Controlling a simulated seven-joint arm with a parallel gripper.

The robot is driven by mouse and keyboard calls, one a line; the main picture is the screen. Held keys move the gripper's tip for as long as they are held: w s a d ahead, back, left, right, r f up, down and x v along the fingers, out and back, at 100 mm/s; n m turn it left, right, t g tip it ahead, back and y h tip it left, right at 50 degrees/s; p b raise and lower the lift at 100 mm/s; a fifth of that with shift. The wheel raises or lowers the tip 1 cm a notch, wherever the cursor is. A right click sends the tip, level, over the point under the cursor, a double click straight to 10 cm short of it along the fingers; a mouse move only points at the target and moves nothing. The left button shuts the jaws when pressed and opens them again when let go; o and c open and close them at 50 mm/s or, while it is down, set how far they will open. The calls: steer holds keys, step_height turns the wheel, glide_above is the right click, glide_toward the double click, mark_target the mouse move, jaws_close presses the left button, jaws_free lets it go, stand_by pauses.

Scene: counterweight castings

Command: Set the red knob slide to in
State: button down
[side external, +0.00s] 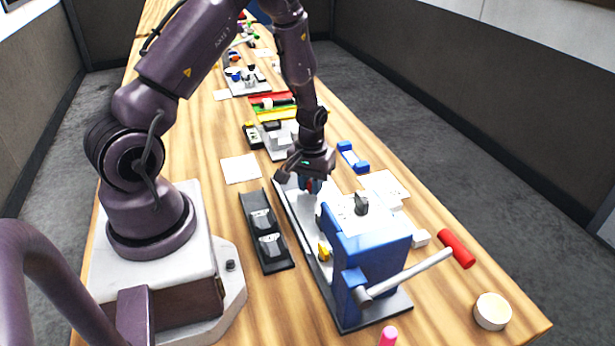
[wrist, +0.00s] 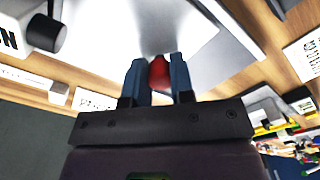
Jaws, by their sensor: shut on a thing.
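The red knob (wrist: 159,72) shows in the wrist view between the two blue fingers of my gripper (wrist: 158,82), which is shut on it. In the side external view my gripper (side external: 312,186) points down at the far end of a machine with a grey base plate (side external: 290,196) and a blue body (side external: 372,252). Only a little red shows between the fingers there, and the slide under the knob is mostly hidden. A dark knob (wrist: 44,33) beside the letter N shows at the upper left of the wrist view.
The blue body carries a lever with a red handle (side external: 456,248) reaching right. A black tray (side external: 265,232) with grey castings lies left of the machine. A blue bracket (side external: 352,157) and white cards stand behind and to the right. A round white pot (side external: 492,311) sits near the right table edge.

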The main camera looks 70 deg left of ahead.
steer(key=shift+d, duration=0.4)
steer(key=c, duration=1.1)
jaws_free()
steer(key=shift+o, duration=0.6)
steer(key=shift+a, duration=0.1)
step_height(320, 180, up, 13)
steer(key=s+d+r+m+t, duration=0.2)
steer(key=s+d+r+m, duration=0.2)
steer(key=d+r, duration=0.3)
steer(key=s+d+r+m+t, duration=0.3)
steer(key=s+d+r+m, duration=0.2)
steer(key=r, duration=0.7)
steer(key=s+d, duration=0.2)
steer(key=d, duration=0.1)
steer(key=shift+s+d+t, duration=0.2)
steer(key=shift+t, duration=0.1)
